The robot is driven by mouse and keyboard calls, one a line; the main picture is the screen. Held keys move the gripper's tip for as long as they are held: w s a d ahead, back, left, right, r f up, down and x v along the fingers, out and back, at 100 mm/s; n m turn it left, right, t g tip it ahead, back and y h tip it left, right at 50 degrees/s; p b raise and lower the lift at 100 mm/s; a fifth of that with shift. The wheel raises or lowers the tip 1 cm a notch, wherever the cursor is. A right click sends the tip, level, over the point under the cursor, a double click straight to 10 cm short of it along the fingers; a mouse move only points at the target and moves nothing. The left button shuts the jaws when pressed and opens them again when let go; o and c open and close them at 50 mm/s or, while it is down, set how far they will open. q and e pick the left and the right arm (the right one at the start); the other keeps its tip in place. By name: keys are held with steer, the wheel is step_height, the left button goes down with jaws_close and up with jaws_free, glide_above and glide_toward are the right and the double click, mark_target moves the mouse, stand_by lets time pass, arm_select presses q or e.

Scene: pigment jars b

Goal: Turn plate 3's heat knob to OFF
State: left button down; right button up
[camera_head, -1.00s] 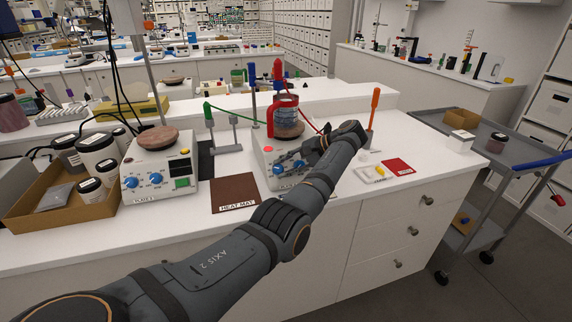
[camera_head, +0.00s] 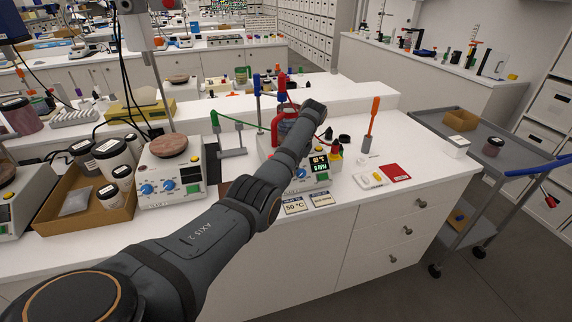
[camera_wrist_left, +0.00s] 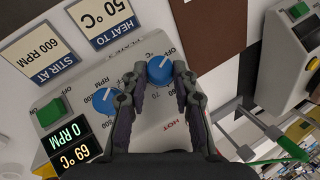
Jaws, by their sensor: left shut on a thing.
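Plate 3 (camera_wrist_left: 133,75) fills much of the left wrist view, upside down. Its gripped blue knob (camera_wrist_left: 160,70) has a white mark slanting toward the upper right, near a printed OFF; its exact setting is hard to read. My left gripper (camera_wrist_left: 160,82) is shut on this knob, one finger on each side. A second blue knob (camera_wrist_left: 104,101) sits left of it, partly behind a finger. The display (camera_wrist_left: 70,142) reads 69 °C and 0 RPM. My right gripper is not in view.
Cards reading 50 °C (camera_head: 294,208) and 600 RPM (camera_wrist_left: 41,53) lie before the plate. Another hotplate (camera_head: 172,172) stands to the left. An orange-handled tool (camera_head: 373,115) is right.

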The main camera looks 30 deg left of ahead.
arm_select(q)
steer(key=shift+a+n+t+h+p, duration=0.15)
steer(key=shift+n+t+h+p, duration=0.15)
steer(key=shift+n+h+p, duration=0.35)
steer(key=shift+s+p, duration=0.1)
steer(key=shift+p, duration=0.2)
steer(key=c, duration=1.1)
jaws_free()
steer(key=shift+o, duration=0.2)
